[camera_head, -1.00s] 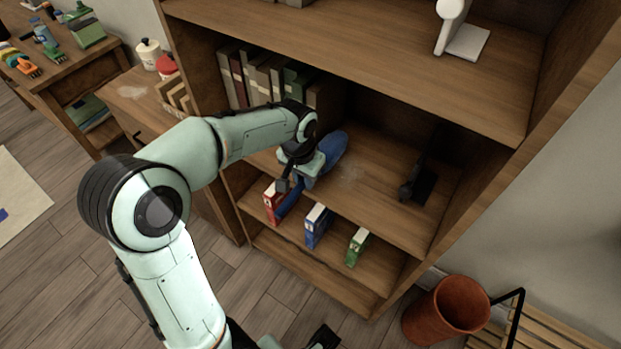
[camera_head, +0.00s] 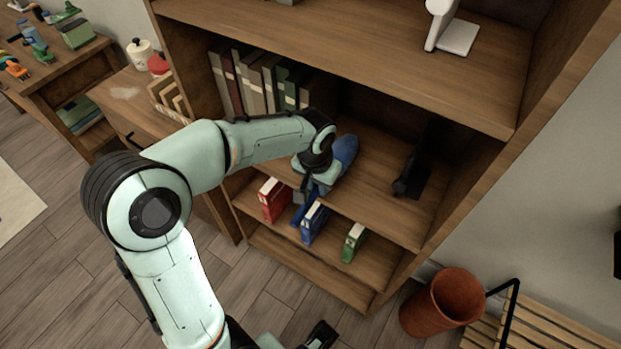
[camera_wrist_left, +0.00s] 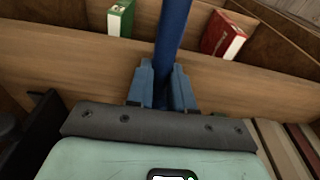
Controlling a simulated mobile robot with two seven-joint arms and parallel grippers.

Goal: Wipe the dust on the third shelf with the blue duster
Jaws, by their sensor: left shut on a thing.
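My left gripper (camera_head: 304,187) is shut on the handle of the blue duster (camera_head: 344,154) at the front of the third shelf (camera_head: 375,208). The duster's blue head lies over the shelf behind the gripper; its handle slopes down past the shelf's front edge. In the left wrist view the blue handle (camera_wrist_left: 173,38) runs up from between the fingers (camera_wrist_left: 162,88). I cannot make out dust on the shelf now; the head and my arm cover part of it.
Books (camera_head: 262,85) stand on the shelf's left side. A dark object (camera_head: 410,175) stands to the right. Red (camera_head: 272,200), blue (camera_head: 314,222) and green (camera_head: 353,242) binders stand on the shelf below. A brown pot (camera_head: 442,303) is on the floor at the right.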

